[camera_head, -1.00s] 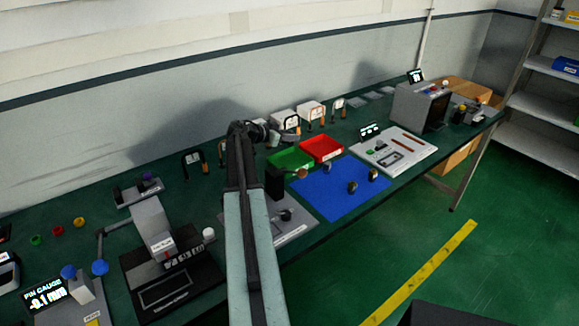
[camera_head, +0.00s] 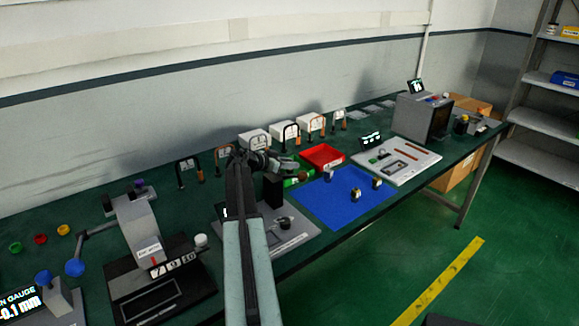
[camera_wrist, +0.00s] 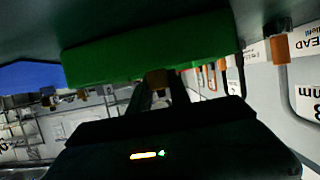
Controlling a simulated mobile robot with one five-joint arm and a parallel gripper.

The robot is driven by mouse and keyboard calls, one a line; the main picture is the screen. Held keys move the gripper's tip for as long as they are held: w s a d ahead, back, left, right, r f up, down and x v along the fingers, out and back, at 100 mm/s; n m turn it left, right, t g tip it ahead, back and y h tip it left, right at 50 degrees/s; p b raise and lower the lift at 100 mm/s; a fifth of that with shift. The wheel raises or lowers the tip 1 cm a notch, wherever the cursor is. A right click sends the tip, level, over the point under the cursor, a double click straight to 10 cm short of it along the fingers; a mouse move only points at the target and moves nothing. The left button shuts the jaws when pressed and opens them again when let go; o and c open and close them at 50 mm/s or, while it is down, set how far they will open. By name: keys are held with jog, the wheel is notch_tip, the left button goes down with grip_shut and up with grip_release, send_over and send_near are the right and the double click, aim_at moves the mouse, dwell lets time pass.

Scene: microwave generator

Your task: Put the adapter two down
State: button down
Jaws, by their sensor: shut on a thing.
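My gripper (camera_head: 290,165) is at the end of my arm, over the green tray (camera_head: 291,182) in the head view. In the wrist view my gripper (camera_wrist: 158,90) is shut on a small brownish piece, which I take as the adapter (camera_wrist: 157,80). The green tray (camera_wrist: 150,48) shows large just beyond the fingertips there. Most of the adapter is hidden by the fingers and the dark gripper body. In the head view my arm and gripper hide the adapter and much of the green tray.
A red tray (camera_head: 322,156) sits beside the green one. The blue mat (camera_head: 335,210) holds small dark pieces (camera_head: 355,195) and has bare room. A black block (camera_head: 272,190) on a grey plate stands close under my arm. White boxes (camera_head: 311,124) stand behind.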

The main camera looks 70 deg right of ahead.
jog(key=c, duration=1.2)
grip_release()
jog(key=shift+f, duration=0.1)
jog(key=shift+r+p, duration=0.3)
jog(key=p+v, duration=0.4)
jog(key=v, duration=0.8)
jog(key=shift+f, duration=0.1)
